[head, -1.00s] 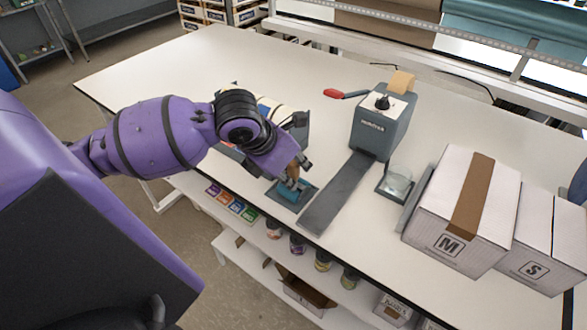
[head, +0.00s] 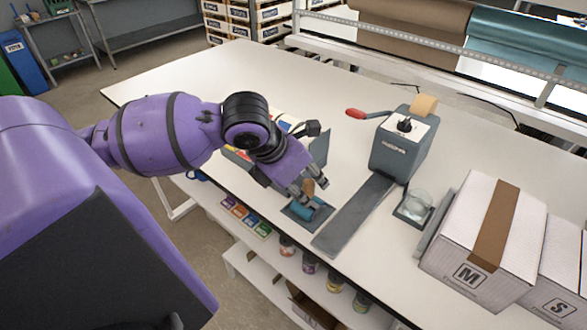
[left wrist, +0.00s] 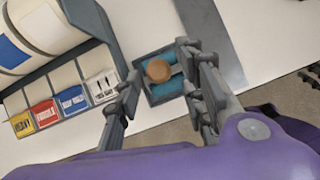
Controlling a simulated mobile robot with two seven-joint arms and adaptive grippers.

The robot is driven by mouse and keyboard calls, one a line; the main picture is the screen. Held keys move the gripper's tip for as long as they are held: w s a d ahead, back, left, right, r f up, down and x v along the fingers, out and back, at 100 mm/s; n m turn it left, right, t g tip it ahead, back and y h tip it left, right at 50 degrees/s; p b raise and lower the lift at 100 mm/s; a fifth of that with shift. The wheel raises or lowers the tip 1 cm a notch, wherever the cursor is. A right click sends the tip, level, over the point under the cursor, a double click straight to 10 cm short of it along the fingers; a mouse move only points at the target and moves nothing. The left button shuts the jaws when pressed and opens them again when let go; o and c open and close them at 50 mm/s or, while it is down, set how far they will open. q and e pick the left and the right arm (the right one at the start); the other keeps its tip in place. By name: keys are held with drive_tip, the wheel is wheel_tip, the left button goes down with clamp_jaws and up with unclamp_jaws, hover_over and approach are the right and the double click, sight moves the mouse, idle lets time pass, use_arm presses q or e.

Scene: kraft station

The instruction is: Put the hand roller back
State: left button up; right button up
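The hand roller (head: 304,208) has a blue roll and a short wooden handle. It sits in a small dark square tray (head: 293,214) near the table's front edge. My left gripper (head: 312,184) is just above it, pointing down. In the left wrist view, the round top of the roller's handle (left wrist: 158,71) shows between the spread fingers of my left gripper (left wrist: 157,78). Gaps show on both sides of the handle, so the gripper looks open around it. The blue roll lies under the handle, inside the tray (left wrist: 151,97). My right gripper is out of view.
A grey strip (head: 352,218) runs beside the tray to a tape dispenser (head: 400,150) with a red-ended lever. A glass dish (head: 416,203) and cartons (head: 487,240) stand to the right. A rack with rolls and coloured labels (left wrist: 60,80) is close on the left.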

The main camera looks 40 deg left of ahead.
use_arm(q)
drive_tip(key=v, duration=0.8)
drive_tip(key=shift+s+r, duration=0.15)
drive_tip(key=shift+r, duration=0.1)
